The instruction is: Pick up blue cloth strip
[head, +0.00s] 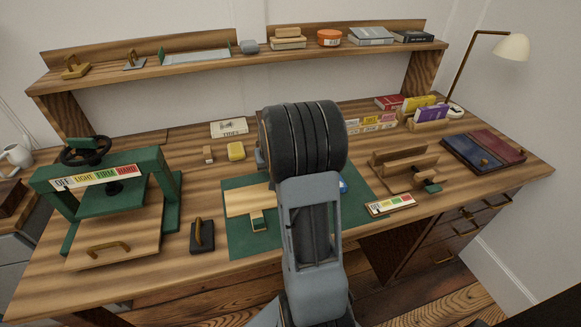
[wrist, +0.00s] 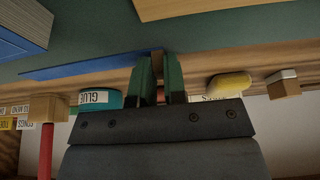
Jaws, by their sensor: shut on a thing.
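The blue cloth strip (wrist: 85,67) shows in the wrist view as a flat, thin blue band. It runs from the left to the fingers of my gripper (wrist: 160,82). The two dark green fingers are close together at the strip's right end, and my gripper is shut on it. How much of the strip lies between the fingers is hidden. In the head view my arm covers the gripper and the strip cannot be made out.
A green mat (head: 240,243) lies mid-bench, with a wooden piece (head: 247,201) on it. A press (head: 110,195) and a black handled block (head: 202,237) stand left. A wooden stand (head: 405,170) is right. The glue pot (wrist: 115,99) and yellow block (wrist: 230,84) flank my fingers.

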